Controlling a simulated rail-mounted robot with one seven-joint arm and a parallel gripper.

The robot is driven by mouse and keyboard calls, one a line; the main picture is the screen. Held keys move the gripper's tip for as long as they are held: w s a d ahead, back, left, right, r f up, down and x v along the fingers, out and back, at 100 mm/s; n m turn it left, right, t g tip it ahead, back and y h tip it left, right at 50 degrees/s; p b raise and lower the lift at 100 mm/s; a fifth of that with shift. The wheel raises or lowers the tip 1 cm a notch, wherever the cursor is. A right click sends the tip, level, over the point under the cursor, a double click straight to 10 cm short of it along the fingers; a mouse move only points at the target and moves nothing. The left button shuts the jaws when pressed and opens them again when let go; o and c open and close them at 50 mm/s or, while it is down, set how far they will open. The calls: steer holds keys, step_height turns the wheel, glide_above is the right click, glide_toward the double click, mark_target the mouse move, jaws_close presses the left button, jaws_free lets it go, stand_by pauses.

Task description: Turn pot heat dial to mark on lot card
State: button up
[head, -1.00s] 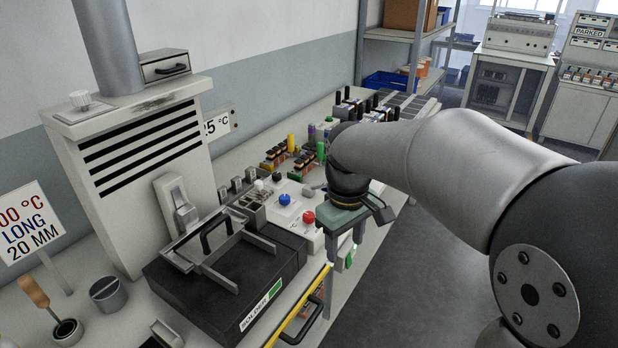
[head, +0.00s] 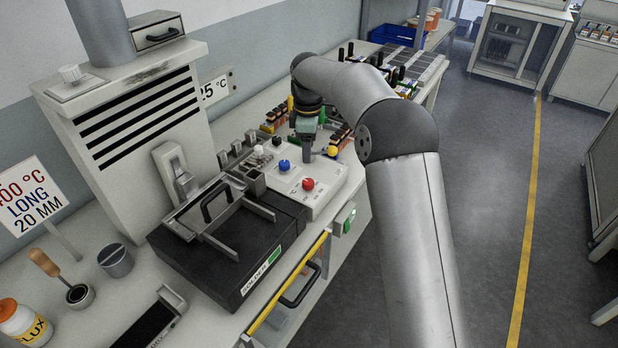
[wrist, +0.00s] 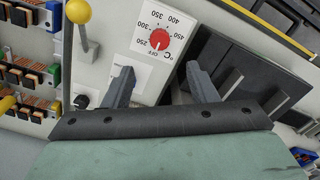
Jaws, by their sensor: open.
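A red dial (head: 308,184) sits on the pale control box (head: 325,198) behind the solder pot (head: 225,262). In the wrist view the red dial (wrist: 159,39) has a temperature scale, upside down, with OFF and 250 to 450; its pointer is too small to read. My gripper (wrist: 163,82) is open and empty, its fingers apart with the dial beyond their tips. In the head view my gripper (head: 307,153) hangs over the back of the box, behind the dial. A card (head: 35,197) at the left reads 400 °C, LONG, 20 MM, its edge partly cut off.
A blue knob (head: 284,166) and a yellow ball-topped lever (head: 332,151) stand near the dial. The lever also shows in the wrist view (wrist: 78,11). Component racks lie behind; the floor at right is open.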

mark_target(308, 181)
step_height(308, 181, down, 12)
steer(key=shift+r+p, duration=0.1)
steer(key=shift+p, duration=0.75)
steer(key=shift+c, duration=0.2)
steer(key=c, duration=0.9)
